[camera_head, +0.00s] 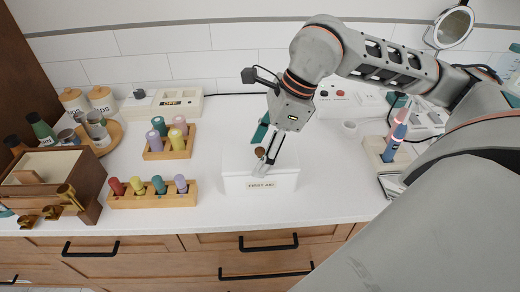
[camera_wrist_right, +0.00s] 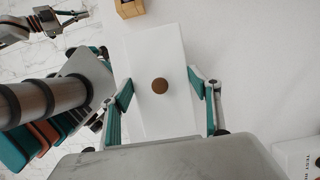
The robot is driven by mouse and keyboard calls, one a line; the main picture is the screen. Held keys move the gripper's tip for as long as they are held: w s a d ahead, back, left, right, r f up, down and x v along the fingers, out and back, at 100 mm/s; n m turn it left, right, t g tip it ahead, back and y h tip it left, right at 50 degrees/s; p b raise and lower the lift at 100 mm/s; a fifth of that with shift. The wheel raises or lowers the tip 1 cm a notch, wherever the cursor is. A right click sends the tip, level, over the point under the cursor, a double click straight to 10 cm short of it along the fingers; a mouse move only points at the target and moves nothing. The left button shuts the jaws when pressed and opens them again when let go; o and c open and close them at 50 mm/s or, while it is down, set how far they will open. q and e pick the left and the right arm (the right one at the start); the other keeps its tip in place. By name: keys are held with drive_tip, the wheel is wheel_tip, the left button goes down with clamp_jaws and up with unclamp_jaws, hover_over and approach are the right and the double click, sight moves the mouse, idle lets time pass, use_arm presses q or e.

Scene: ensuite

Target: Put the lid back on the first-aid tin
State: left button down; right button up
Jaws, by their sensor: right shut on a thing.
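The first-aid tin (camera_head: 240,184) is a white box labelled FIRST AID, standing on the counter in the head view. Its white lid (camera_wrist_right: 158,52) has a round brown knob (camera_wrist_right: 160,86), which also shows in the head view (camera_head: 260,152). The lid is over the tin; I cannot tell whether it is fully seated. What appears to be my left gripper (camera_wrist_right: 72,20) is at the wrist view's top left, away from the tin.
Two wooden peg holders (camera_head: 153,201) (camera_head: 168,154) with coloured pegs stand left of the tin. A brown box (camera_head: 89,186) is farther left. Counter immediately around the tin is clear.

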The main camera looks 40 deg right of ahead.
use_arm(q)
drive_tip(key=shift+f, duration=0.1)
use_arm(e)
drive_tip(key=shift+f, duration=0.15)
drive_tip(key=o, duration=1.6)
drive_tip(key=shift+r+p, duration=2.3)
drive_tip(key=shift+r, duration=1.3)
use_arm(q)
wheel_tip(320, 180, up, 6)
drive_tip(key=w, duration=0.1)
drive_tip(key=shift+w+r+t, duration=0.2)
drive_tip(key=shift+w+t, duration=0.15)
drive_tip(key=shift+t, duration=0.05)
use_arm(e)
clamp_jaws()
